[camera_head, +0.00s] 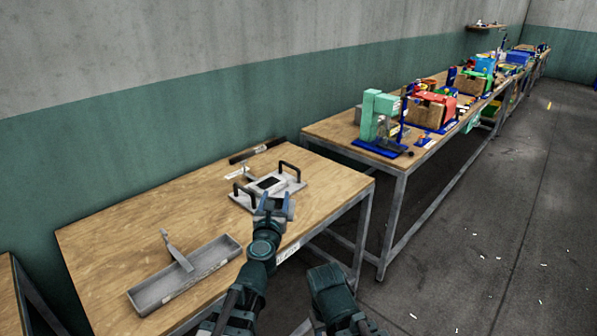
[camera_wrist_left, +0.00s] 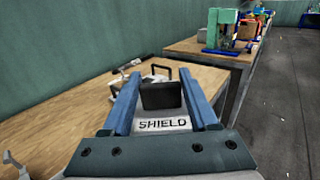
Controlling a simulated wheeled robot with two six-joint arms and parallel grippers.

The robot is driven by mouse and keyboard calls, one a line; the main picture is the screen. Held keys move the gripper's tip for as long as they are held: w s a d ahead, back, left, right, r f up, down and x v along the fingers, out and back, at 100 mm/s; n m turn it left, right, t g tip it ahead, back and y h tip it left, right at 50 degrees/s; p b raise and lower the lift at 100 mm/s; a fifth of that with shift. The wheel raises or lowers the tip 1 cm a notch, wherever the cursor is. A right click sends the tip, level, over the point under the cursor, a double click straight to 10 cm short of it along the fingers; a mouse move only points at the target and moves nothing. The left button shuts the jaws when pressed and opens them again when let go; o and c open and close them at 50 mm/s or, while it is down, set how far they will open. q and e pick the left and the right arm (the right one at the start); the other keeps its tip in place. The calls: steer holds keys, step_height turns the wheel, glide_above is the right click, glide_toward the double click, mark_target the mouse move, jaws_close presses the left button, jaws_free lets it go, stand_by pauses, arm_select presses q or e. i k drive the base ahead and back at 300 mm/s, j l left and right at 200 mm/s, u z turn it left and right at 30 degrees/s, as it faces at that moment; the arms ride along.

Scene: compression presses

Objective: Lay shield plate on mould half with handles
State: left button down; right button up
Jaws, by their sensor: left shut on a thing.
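The mould half with handles (camera_head: 296,184) is a light grey plate lying on the wooden table, with one upright black handle at each end. Its far handle also shows in the left wrist view (camera_wrist_left: 161,67). My left gripper (camera_head: 275,207) is at the near side of the mould half. My right gripper is not in view.
A long grey tray (camera_head: 193,277) with a flat metal tool (camera_head: 177,250) lies at the table's front left. A dark-handled tool (camera_head: 256,151) lies behind the mould half. More benches with presses stand to the right.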

mark_target(267, 183)
steer(key=i+l, duration=1.2)
steer(key=i, duration=0.15)
